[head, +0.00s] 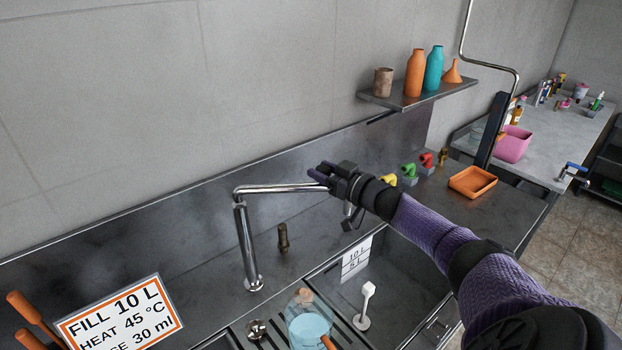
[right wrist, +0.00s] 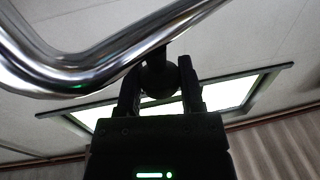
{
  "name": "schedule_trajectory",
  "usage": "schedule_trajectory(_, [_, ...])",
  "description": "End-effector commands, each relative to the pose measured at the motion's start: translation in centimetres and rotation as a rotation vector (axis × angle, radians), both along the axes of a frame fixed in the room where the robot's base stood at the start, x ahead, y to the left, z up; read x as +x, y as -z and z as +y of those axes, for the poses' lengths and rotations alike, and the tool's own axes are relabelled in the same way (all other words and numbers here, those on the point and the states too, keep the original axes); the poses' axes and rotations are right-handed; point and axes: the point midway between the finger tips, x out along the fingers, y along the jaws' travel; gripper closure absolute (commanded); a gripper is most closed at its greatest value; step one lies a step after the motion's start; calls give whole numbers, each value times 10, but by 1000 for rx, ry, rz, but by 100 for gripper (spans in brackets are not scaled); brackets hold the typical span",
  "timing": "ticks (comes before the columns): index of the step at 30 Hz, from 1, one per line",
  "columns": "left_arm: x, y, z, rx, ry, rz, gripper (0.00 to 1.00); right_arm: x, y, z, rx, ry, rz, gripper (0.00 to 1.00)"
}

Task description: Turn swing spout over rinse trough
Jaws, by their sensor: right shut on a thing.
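My left gripper is not in view.
A sign (head: 120,318) is at lower left. A shelf with bottles (head: 415,72) hangs behind.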

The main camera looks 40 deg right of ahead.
Motion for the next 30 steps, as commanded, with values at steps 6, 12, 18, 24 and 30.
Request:
schedule_trajectory(6, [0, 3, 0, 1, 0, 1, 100, -2, 2, -4, 0, -11, 3, 100])
schedule_trajectory(12, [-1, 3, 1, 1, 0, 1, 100, -3, 2, -4, 1, -12, 4, 100])
schedule_trajectory(18, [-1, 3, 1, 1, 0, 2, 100, -2, 2, -4, 1, -12, 4, 34])
schedule_trajectory(24, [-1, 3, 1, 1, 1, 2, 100, -2, 1, -4, 0, -11, 3, 18])
schedule_trajectory(30, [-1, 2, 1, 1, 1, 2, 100, -4, 1, -4, 0, -11, 3, 18])
